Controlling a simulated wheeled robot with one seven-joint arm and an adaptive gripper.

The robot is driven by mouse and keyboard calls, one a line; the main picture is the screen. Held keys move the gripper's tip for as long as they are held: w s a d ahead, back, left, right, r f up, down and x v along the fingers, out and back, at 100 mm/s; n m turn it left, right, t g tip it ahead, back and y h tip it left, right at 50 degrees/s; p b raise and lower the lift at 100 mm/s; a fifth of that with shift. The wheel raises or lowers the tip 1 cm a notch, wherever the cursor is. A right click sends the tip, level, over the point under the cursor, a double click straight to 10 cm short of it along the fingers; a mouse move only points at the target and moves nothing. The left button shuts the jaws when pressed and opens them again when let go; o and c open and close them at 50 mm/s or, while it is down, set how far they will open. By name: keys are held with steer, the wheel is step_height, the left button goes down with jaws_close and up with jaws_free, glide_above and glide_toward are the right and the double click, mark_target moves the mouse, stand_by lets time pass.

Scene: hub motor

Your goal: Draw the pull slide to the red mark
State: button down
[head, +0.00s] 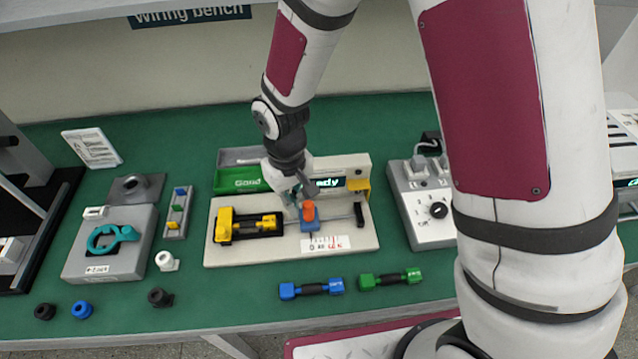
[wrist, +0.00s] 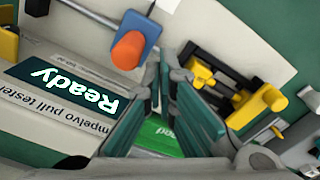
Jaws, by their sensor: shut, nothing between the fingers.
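The pull slide (head: 309,222) is a blue block with an orange knob (head: 308,209), on a metal rod on the beige pull tester (head: 222,256). It stands over the left part of the white scale (head: 325,245), whose red markings lie to its right. In the wrist view the blue slide (wrist: 138,27) and orange knob (wrist: 128,50) are near the top centre. My gripper (head: 294,203) is just behind and left of the knob in the head view. In the wrist view my gripper (wrist: 163,75) has its fingertips together, empty, beside the knob; contact is unclear.
A yellow clamp (head: 225,226) stands left of the slide, and a black end post (head: 360,214) right. The tester's screen (wrist: 65,88) reads "Ready". A green bin (head: 235,180) is behind. Blue (head: 312,288) and green (head: 391,279) pieces lie in front.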

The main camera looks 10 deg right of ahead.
mark_target(312, 203)
steer(key=shift+f, duration=0.15)
steer(key=shift+f+b, duration=0.8)
steer(key=shift+f, duration=0.6)
steer(key=shift+s+d+p, duration=0.1)
steer(key=shift+d+p, duration=0.35)
steer(key=shift+d, duration=2.5)
steer(key=shift+a, duration=0.85)
steer(key=shift+r+p, duration=2.3)
steer(key=shift+r, duration=1.75)
